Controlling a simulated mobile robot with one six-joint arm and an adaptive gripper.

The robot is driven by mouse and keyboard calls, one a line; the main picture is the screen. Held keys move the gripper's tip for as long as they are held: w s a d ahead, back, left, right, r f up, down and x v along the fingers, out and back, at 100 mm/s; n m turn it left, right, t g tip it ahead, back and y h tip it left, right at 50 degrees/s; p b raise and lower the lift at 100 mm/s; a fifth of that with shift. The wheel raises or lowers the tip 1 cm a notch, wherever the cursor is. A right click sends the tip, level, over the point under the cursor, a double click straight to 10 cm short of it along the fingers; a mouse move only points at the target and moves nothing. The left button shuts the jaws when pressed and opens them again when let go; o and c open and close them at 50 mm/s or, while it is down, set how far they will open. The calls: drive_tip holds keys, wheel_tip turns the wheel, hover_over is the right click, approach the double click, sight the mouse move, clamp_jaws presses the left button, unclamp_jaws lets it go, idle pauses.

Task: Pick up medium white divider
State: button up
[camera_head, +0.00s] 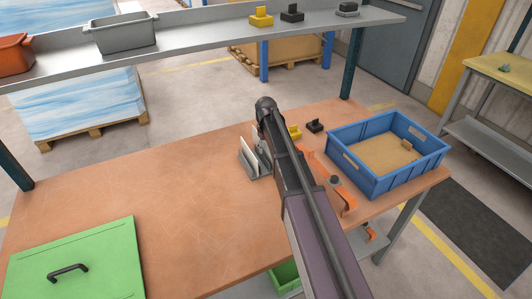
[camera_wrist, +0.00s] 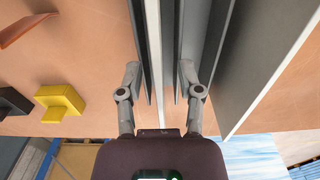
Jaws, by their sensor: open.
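Several upright panels stand side by side in the wrist view. A thin panel with a white edge (camera_wrist: 153,60) runs between the fingers of my gripper (camera_wrist: 160,78), apparently the medium white divider. My gripper is open, one finger on each side of this panel; I cannot tell whether either finger touches it. A larger grey panel with a white edge (camera_wrist: 262,60) stands to the right, outside the fingers. In the head view, white and grey dividers (camera_head: 249,158) stand on the brown table (camera_head: 180,190), partly hidden by my arm. My gripper is hidden there.
A blue crate (camera_head: 345,162) stands at the table's right. A yellow block (camera_head: 294,131) and a black block (camera_head: 315,126) lie behind my arm. Orange parts (camera_head: 347,200) lie to its right. A green panel (camera_head: 75,262) lies front left. The table's middle left is clear.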

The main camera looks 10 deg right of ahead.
clamp_jaws()
idle(0.3)
drive_tip(key=shift+r, duration=0.1)
wheel_tip(320, 180, up, 10)
drive_tip(key=p, duration=1)
idle(1.2)
